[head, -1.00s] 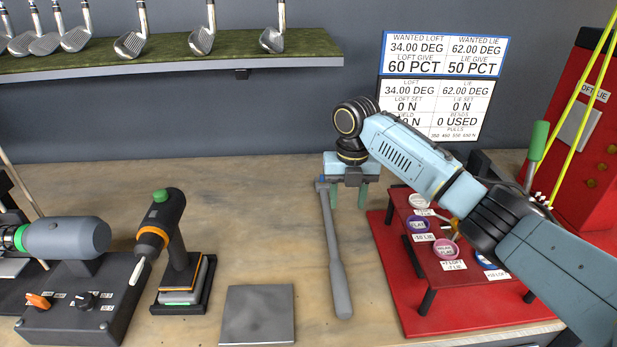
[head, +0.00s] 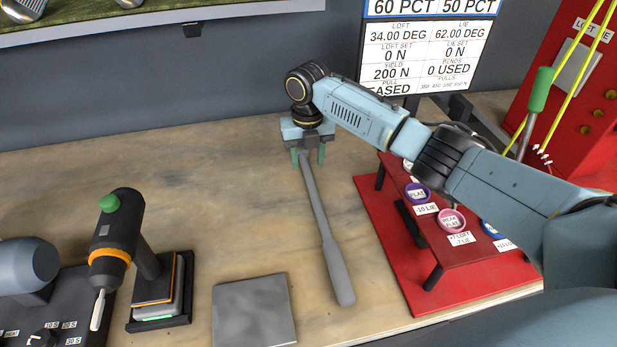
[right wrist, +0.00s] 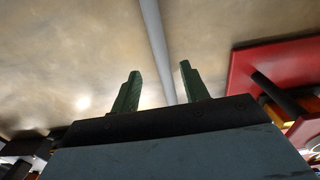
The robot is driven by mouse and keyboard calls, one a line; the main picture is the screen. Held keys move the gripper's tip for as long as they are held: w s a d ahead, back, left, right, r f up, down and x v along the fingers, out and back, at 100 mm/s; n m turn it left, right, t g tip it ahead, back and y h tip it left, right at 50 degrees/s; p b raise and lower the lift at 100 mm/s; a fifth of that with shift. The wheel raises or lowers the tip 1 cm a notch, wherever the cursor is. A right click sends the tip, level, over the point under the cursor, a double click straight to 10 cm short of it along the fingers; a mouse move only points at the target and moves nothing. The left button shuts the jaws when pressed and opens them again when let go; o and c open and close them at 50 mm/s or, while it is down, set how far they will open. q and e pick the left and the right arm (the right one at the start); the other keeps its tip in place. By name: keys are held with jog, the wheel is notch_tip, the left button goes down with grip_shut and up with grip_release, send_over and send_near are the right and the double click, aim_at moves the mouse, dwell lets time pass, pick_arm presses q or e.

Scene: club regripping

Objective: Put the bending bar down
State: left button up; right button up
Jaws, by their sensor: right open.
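The bending bar (head: 323,225) is a long grey bar with a thicker handle at its near end. It appears to lie on the wooden bench, pointing away from me. My right gripper (head: 308,157) is at its far end, with green fingers apart on either side of the bar in the head view. In the right wrist view the bar (right wrist: 156,40) runs beyond and between the open fingertips (right wrist: 160,72), and the fingers do not visibly touch it. The bar's far tip is hidden under the gripper. My left gripper is not in view.
A red stand (head: 440,284) with labelled discs is right of the bar. A grey square plate (head: 253,312) lies left of its handle. A dark drill-like tool (head: 117,235) stands further left. A red machine (head: 590,100) is at right.

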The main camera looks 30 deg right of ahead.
aim_at(309, 175)
notch_tip(309, 175, down, 5)
jog(key=shift+d+f, duration=0.1)
jog(key=shift+d, duration=0.05)
grip_shut()
dwell(0.4)
